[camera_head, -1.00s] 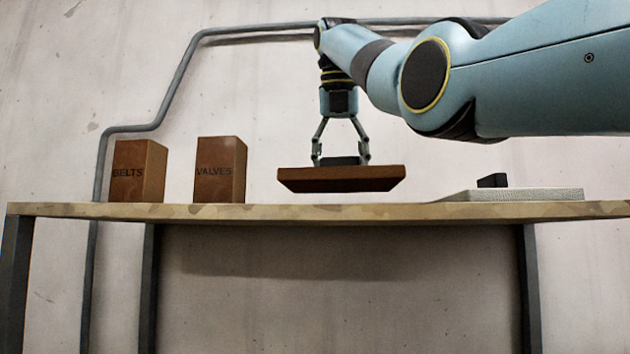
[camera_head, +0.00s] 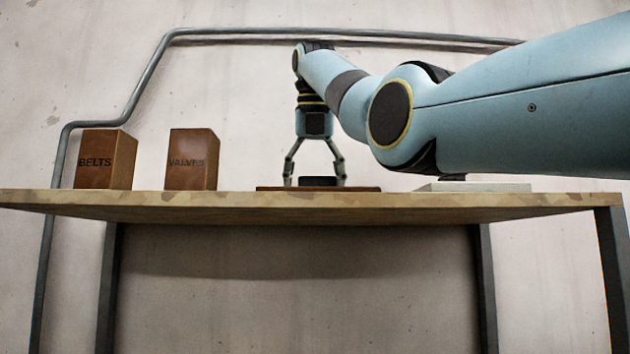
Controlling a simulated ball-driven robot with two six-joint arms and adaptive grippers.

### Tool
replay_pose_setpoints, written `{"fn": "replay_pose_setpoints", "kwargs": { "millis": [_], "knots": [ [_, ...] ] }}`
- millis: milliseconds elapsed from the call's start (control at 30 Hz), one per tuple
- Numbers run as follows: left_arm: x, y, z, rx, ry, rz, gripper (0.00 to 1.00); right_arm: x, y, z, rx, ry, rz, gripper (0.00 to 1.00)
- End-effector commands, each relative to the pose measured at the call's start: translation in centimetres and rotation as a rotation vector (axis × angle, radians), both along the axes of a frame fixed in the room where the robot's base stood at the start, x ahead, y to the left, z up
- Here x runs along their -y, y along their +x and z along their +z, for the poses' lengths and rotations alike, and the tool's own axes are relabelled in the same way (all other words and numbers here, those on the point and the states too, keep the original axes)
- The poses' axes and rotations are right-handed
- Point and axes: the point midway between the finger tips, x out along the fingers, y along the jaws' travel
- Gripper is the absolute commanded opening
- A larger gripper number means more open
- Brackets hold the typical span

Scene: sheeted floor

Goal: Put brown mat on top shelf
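The brown mat (camera_head: 265,188) is a flat brown slab with a dark block-like handle (camera_head: 319,181) on top. It lies level on the wooden shelf top (camera_head: 230,202), near the middle. My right gripper (camera_head: 315,182) points straight down over it. Its two fingers stand on either side of the handle, with a small gap at the left finger, so it looks open. Whether the right finger touches the handle is hard to tell. My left gripper is not in view.
Two brown boxes, BELTS (camera_head: 106,160) and VALVES (camera_head: 193,160), stand on the shelf at left. A pale grey mat (camera_head: 505,187) lies at right, partly behind my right arm. A grey pipe (camera_head: 148,85) runs along the wall. Shelf space is free between VALVES and the brown mat.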

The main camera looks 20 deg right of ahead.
Motion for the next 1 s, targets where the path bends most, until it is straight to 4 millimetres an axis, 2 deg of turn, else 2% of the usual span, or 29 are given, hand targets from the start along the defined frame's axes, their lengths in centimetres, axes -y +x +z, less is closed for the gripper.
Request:
{"fn": "replay_pose_setpoints", "kwargs": {
  "millis": [67, 333, 433, 533, 667, 800, 1000],
  "knots": [
    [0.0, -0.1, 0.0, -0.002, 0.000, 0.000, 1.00, 0.0, 0.0, 0.0, 0.000, 0.000, 0.000, 0.90],
    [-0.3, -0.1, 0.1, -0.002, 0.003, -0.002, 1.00, 0.0, 0.0, 0.1, 0.000, 0.000, 0.000, 0.90],
    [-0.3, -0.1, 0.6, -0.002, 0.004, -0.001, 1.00, 0.0, 0.0, 0.7, 0.000, 0.000, 0.000, 0.90],
    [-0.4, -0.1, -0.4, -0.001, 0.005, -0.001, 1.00, -0.1, -0.3, 1.3, 0.002, 0.000, 0.000, 0.90],
    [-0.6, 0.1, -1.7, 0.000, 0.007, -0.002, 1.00, -0.3, -1.2, 2.9, 0.002, 0.000, -0.001, 0.90],
    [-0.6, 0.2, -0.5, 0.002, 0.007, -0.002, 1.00, -0.7, -2.4, 6.7, 0.003, -0.001, 0.000, 0.90],
    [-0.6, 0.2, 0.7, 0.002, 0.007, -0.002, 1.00, -1.2, -3.8, 10.3, 0.001, 0.001, 0.000, 0.90]
  ]
}}
